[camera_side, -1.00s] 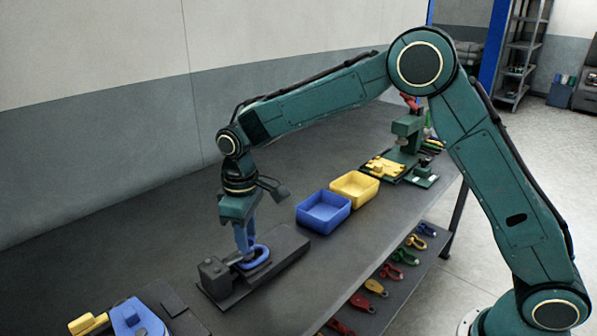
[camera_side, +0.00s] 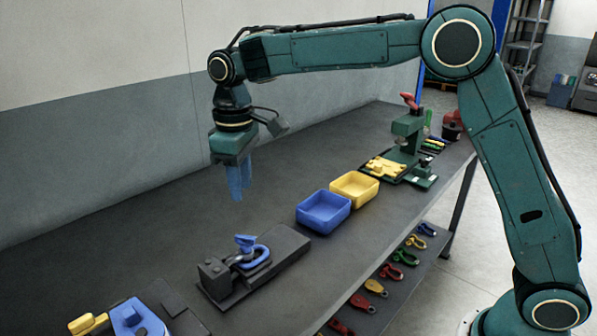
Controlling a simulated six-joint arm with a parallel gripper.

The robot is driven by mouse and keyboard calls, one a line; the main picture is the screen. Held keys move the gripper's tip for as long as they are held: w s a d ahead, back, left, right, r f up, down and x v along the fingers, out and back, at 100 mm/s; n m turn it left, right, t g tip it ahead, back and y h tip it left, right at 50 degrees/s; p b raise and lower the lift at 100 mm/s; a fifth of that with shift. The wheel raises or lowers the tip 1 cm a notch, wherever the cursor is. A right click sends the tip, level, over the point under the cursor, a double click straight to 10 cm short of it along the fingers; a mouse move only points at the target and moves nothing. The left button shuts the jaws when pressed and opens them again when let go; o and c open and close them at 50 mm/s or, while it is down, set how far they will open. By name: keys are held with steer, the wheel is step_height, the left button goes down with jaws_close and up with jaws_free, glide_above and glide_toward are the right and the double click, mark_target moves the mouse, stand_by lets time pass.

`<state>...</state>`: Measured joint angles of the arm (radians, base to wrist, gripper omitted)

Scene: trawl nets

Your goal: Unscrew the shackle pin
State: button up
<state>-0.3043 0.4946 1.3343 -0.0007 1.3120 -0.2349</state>
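A blue shackle (camera_side: 258,258) lies in a dark grey fixture (camera_side: 283,248) on the bench. A blue pin head (camera_side: 245,240) stands up above the left part of the shackle. How far the pin is threaded in cannot be told. My gripper (camera_side: 239,192) hangs well above the fixture with its blue fingers pointing down, clear of the shackle and pin. The fingers overlap in this view, so the gap between them cannot be judged. Nothing is seen hanging from them.
A blue bin (camera_side: 323,224) and a yellow bin (camera_side: 354,200) stand right of the fixture. A green press (camera_side: 407,135) stands farther back. A blue tool block (camera_side: 138,318) is at the lower left. The bench behind is clear.

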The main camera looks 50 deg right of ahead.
steer(key=shift+r, duration=0.85)
steer(key=s+d+r+m+t, duration=0.1)
steer(key=s+d+r+m, duration=0.15)
steer(key=s+d, duration=0.4)
steer(key=s+d+r+m+t, duration=0.15)
steer(key=s+d+r, duration=0.25)
steer(key=s, duration=0.5)
steer(key=s+d+f+m+t, duration=0.1)
steer(key=s+d+f, duration=0.1)
steer(key=s, duration=0.5)
steer(key=s+d+f+m+t, duration=0.1)
steer(key=s+d+f+t, duration=0.1)
steer(key=s, duration=0.6)
steer(key=shift+d+f, duration=0.4)
steer(key=shift+f, duration=0.35)
